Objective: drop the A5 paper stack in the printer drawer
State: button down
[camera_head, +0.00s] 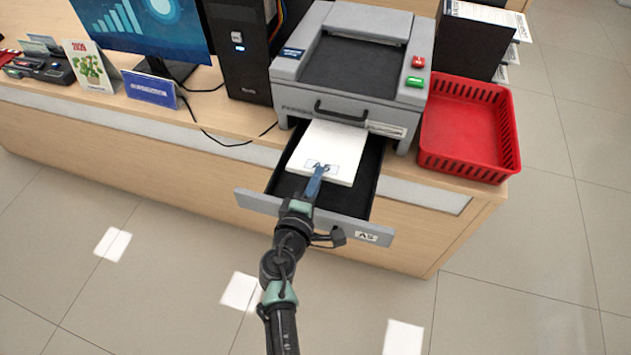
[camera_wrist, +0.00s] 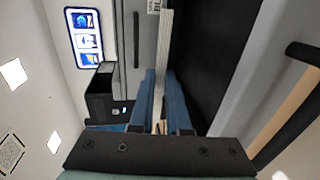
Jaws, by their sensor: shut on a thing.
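The white A5 paper stack (camera_head: 328,140) lies flat over the open printer drawer (camera_head: 257,202), with its A5 label facing up. My gripper (camera_head: 317,174) is shut on the near edge of the stack. In the wrist view the stack (camera_wrist: 165,40) shows edge-on between the two blue fingers (camera_wrist: 160,95). The dark drawer interior (camera_wrist: 205,50) lies beside it there. The drawer front carries an A5 label, and the far end of the stack is close to the printer (camera_head: 360,65). I cannot tell how far the stack is above the drawer floor.
A red basket (camera_head: 468,130) stands right of the printer on the counter (camera_head: 215,125). A black computer tower (camera_head: 238,50) stands to its left, with a monitor (camera_head: 130,25) and a blue sign (camera_head: 150,89) farther left. The floor in front of the counter is clear.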

jog(key=c, duration=0.8)
grip_release()
jog(key=shift+s, duration=0.15)
jog(key=v, duration=1.2)
jog(key=shift+s+a, duration=0.15)
jog(key=shift+s, duration=0.2)
